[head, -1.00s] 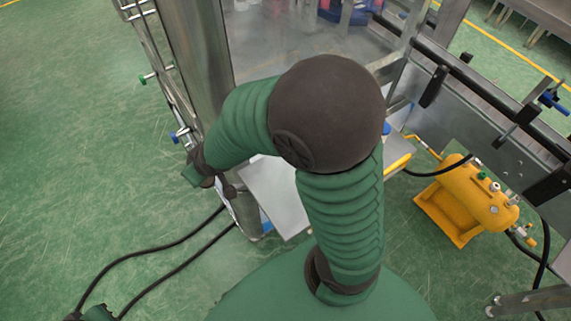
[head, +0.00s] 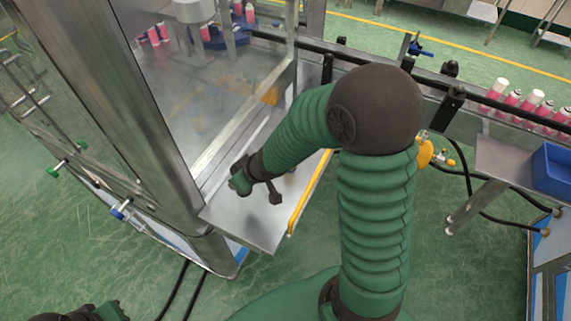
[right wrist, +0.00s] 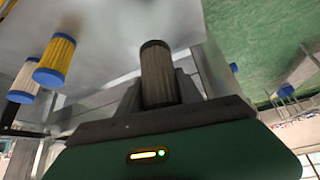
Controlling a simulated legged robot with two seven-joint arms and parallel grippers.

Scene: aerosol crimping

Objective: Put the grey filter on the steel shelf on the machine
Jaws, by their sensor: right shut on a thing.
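My right arm reaches over the steel shelf (head: 235,226) on the machine (head: 85,95) in the head view. My right gripper (head: 262,190) is small there, and I cannot tell its contact with the shelf. In the right wrist view, my right gripper (right wrist: 159,97) is shut on the grey filter (right wrist: 159,76), a pleated cylinder with a dark end cap. A pale flat surface (right wrist: 112,35) lies behind it. The grey filter cannot be made out clearly in the head view. Only a piece of my left arm shows at the lower left; its jaws are out of view.
A yellow bar (head: 310,192) runs along the shelf's right edge. A blue bin (head: 553,165) and pink cans (head: 514,98) are at right. Hoses lie on the floor.

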